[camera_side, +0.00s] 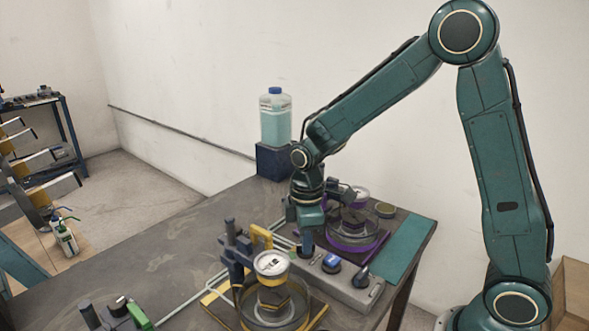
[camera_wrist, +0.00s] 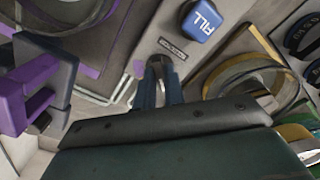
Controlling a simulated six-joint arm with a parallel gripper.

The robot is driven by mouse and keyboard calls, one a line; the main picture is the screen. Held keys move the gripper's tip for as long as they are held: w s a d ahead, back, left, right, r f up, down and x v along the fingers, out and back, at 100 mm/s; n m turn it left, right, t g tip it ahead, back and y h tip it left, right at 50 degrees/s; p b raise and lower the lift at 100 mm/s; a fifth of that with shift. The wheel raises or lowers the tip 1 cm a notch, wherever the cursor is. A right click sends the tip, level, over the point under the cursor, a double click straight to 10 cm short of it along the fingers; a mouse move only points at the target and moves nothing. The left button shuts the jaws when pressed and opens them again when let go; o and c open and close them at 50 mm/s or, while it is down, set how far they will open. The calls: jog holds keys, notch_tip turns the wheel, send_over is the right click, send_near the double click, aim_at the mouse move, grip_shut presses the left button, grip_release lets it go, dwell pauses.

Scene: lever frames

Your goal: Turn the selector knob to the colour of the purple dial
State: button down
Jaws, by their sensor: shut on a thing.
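My gripper (camera_side: 306,250) points down at the grey control box (camera_side: 350,294). In the wrist view its fingertips (camera_wrist: 158,72) are shut on a small part on the box face, which I take to be the selector knob. The fingers hide most of it, and its pointing direction cannot be read. A small label (camera_wrist: 172,48) is beside it. The purple-trimmed station (camera_side: 352,247) stands behind the box, with a small pale round dial (camera_side: 359,192) partly hidden by my wrist. I cannot read that dial.
A blue FILL button (camera_wrist: 201,20) is close to my fingertips. A purple lever (camera_wrist: 38,88) shows at left in the wrist view. A yellow-trimmed station with a white-faced dial (camera_side: 271,263) stands in front. A bottle (camera_side: 275,117) stands behind my wrist.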

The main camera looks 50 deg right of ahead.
jog(key=m, duration=0.5)
jog(key=shift+m, duration=0.3)
jog(key=m, duration=1)
jog(key=shift+w+r, duration=0.1)
jog(key=shift+m, duration=1.8)
jog(key=c, duration=1.5)
grip_release()
